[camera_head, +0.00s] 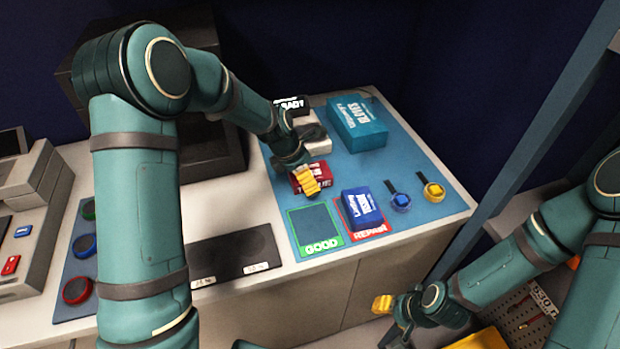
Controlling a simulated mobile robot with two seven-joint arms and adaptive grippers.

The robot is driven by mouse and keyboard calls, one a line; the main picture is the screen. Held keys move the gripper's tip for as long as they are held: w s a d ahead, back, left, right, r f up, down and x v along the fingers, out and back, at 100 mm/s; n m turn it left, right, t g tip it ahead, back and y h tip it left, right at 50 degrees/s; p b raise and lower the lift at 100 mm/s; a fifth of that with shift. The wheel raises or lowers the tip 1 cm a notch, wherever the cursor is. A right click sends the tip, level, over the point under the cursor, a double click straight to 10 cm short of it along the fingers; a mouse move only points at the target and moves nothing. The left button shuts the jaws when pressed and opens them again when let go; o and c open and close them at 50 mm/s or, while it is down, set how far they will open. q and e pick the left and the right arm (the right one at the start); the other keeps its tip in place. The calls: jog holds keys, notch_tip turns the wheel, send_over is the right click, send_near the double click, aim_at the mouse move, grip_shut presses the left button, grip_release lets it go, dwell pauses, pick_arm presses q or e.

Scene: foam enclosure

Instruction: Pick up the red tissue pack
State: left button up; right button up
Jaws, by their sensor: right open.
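The red tissue pack (322,170) lies on the blue mat (345,165), partly hidden by my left gripper. My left gripper (308,182) has yellow fingers and reaches in over the front of the pack. The fingers overlap the pack in the picture; I cannot tell whether they touch it or how far apart they are. My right gripper (382,304) is open and empty, low in front of the counter, well away from the pack.
A blue tissue pack (358,204) lies on the red REPAIR area (368,233), beside the empty green-edged GOOD area (315,220). A teal gloves box (358,125) stands behind. Two small dark-handled items (399,199) (432,189) lie right. A dark panel (235,253) lies in front.

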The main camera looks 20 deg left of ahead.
pick_arm(q)
jog(key=shift+w+d+f, duration=0.1)
jog(key=shift+f, duration=0.25)
jog(key=shift+r, duration=0.1)
jog(key=c, duration=1.1)
